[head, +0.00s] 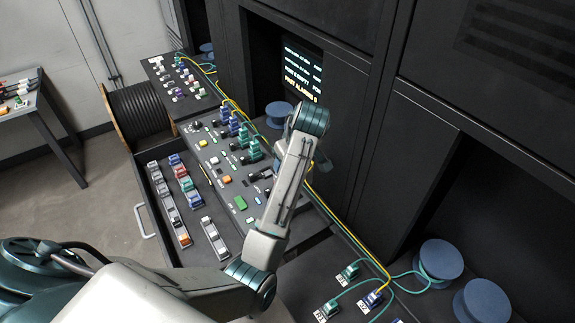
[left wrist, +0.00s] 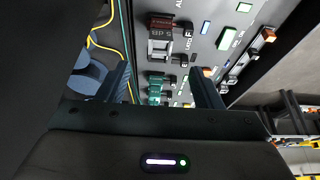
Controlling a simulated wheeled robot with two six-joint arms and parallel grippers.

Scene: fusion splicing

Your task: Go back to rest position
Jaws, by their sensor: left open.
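My left arm comes in from the lower left in the head view and bends up over the control panel (head: 232,188). Its wrist end is near the screen, and the fingers are hidden there. In the left wrist view my left gripper (left wrist: 161,82) is open, with its two dark fingers apart. A dark red and grey plug (left wrist: 160,38) and a teal plug (left wrist: 155,88) on the panel show between and beyond the fingers. Nothing is seen held. My right gripper is in neither view.
An open drawer (head: 155,200) with rows of plugs lies left of the panel. A black cable spool (head: 140,112) stands behind it. A lit screen (head: 303,72) sits in the dark cabinet. Yellow and green cables run along the panel, and blue reels (head: 441,259) stand at the lower right.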

